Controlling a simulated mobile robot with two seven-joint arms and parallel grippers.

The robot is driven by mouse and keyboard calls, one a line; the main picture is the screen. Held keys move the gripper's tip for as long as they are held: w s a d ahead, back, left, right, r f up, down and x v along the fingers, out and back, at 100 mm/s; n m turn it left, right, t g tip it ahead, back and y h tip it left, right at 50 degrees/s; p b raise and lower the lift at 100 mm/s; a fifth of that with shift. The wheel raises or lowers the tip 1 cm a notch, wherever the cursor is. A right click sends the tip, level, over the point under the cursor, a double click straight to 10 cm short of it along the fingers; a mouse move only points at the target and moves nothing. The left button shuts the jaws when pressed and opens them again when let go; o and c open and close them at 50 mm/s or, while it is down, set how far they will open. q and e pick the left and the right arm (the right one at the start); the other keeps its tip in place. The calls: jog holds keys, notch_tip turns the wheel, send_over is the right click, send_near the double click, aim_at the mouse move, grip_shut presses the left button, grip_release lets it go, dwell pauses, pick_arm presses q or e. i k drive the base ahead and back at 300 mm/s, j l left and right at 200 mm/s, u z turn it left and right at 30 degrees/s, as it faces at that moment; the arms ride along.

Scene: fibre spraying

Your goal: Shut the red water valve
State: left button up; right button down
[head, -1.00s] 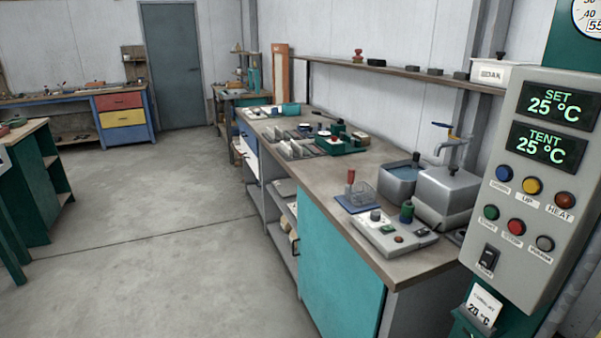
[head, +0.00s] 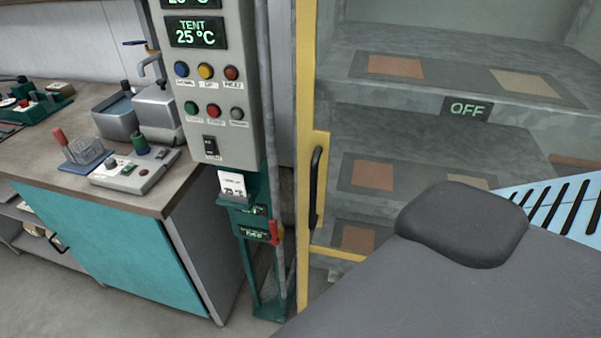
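A small red lever (head: 275,232), which looks like the red water valve, sits low on a thin grey vertical pipe (head: 280,275). It stands roughly upright beside a green stand (head: 262,290), left of the yellow door frame. A small lit label (head: 254,234) is just left of it; its text is too small to read surely. Neither of my grippers is in view, and nothing is touching the lever.
A control box (head: 217,75) with buttons hangs above the stand. A bench with a teal door (head: 110,245) stands at left. A yellow-framed door with a black handle (head: 315,188) and shelves are at right. A large grey surface with a dark pad (head: 462,222) blocks the lower right.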

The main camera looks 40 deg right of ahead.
aim_at(275, 242)
jog(key=z, duration=1)
jog(key=k+j+u, duration=0.1)
jog(key=u, duration=0.25)
jog(key=j, duration=0.05)
